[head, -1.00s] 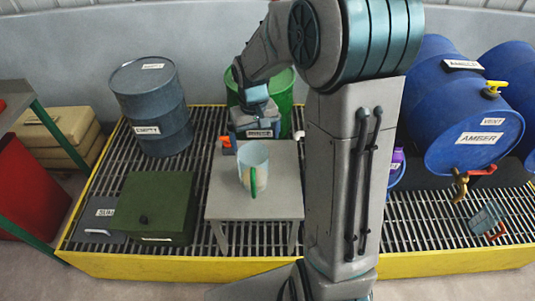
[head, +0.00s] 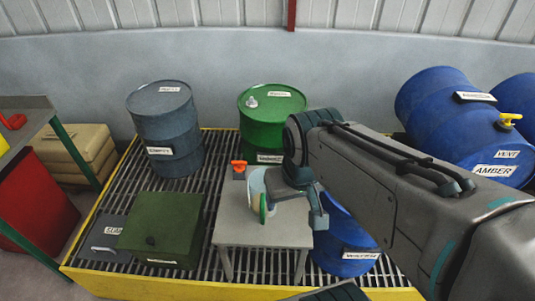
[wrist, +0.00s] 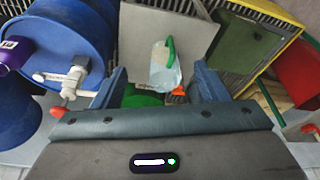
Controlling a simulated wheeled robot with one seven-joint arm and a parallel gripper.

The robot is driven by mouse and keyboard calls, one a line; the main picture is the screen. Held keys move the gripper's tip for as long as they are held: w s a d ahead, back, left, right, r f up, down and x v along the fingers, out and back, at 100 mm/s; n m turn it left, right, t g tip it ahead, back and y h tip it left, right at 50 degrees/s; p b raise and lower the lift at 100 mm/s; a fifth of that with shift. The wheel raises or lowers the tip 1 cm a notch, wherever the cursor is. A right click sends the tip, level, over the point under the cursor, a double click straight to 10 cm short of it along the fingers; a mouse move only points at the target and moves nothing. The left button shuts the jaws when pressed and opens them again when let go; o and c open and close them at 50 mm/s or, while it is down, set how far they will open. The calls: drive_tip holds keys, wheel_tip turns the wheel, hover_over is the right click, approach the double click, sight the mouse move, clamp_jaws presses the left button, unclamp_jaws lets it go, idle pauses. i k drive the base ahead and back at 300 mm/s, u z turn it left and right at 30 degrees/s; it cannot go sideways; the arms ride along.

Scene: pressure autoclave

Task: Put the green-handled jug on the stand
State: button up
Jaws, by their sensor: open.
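The pale translucent jug (head: 257,182) with a green handle (head: 263,208) appears to stand upright on the small grey stand (head: 282,236). In the wrist view the jug (wrist: 160,77) shows beyond my fingers, in line with the gap between them, with its handle (wrist: 170,49) towards the stand's top (wrist: 188,28). My gripper (wrist: 160,88) is open. I cannot tell whether a finger touches the jug.
An orange-handled valve (head: 239,167) is just behind the stand. A green drum (head: 270,125) and a grey drum (head: 166,128) stand behind. A dark green box (head: 162,225) is left of the stand, and a blue drum (head: 342,238) is close on its right.

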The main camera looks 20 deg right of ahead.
sight(295, 206)
drive_tip(key=z, duration=0.05)
drive_tip(key=k, duration=0.5)
drive_tip(key=u, duration=1.5)
drive_tip(key=i, duration=0.75)
drive_tip(key=z, duration=2.05)
